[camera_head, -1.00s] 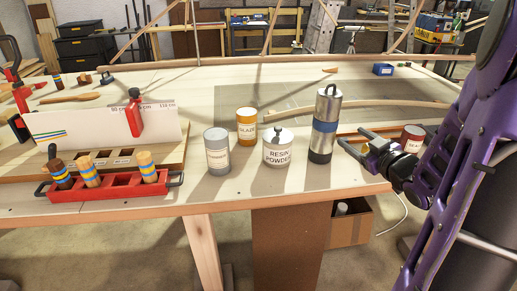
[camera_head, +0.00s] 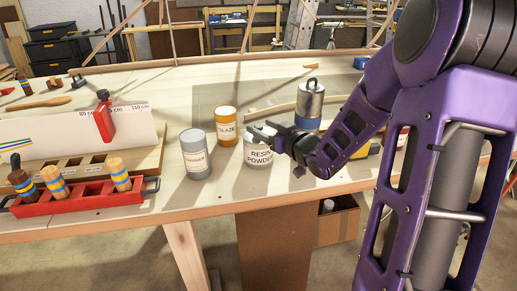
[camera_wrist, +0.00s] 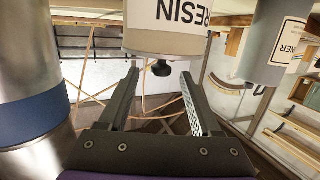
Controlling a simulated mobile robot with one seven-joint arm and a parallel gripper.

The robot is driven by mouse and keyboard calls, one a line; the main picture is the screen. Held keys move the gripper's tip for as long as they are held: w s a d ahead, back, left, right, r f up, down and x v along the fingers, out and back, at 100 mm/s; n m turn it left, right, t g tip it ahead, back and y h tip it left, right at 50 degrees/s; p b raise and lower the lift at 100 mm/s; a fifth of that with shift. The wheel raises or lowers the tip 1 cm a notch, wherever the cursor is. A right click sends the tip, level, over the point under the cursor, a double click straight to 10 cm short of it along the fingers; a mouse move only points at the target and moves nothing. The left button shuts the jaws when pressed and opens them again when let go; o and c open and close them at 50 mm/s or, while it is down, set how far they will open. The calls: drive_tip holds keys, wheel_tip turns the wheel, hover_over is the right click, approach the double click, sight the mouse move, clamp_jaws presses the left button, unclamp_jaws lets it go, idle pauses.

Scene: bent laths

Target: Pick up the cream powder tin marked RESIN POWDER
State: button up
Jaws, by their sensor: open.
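The tin marked RESIN POWDER (camera_head: 258,158) stands upright on the bench, between the orange tin and the steel flask. My gripper (camera_head: 260,130) is in front of its lid in the head view and hides the knob and part of the top. In the wrist view the tin (camera_wrist: 168,40) fills the top middle, and its dark knob shows between the fingertips of my gripper (camera_wrist: 161,77). The fingers are spread apart with nothing gripped. I cannot tell whether they touch the tin.
A grey tin (camera_head: 195,157) and an orange GLAZE tin (camera_head: 226,127) stand close on the left. A steel flask (camera_head: 309,104) with a blue band stands on the right, partly behind my arm. A red rack (camera_head: 85,192) with wooden-handled tools lies at the left front.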

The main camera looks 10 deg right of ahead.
drive_tip(key=shift+f+b+x, duration=0.15)
drive_tip(key=shift+b+x, duration=0.1)
drive_tip(key=shift+x, duration=1.15)
drive_tip(key=shift+f+b+x, duration=0.15)
drive_tip(key=shift+b+x, duration=0.05)
drive_tip(key=shift+x, duration=1.15)
drive_tip(key=shift+s, duration=0.1)
clamp_jaws()
drive_tip(key=shift+r, duration=0.1)
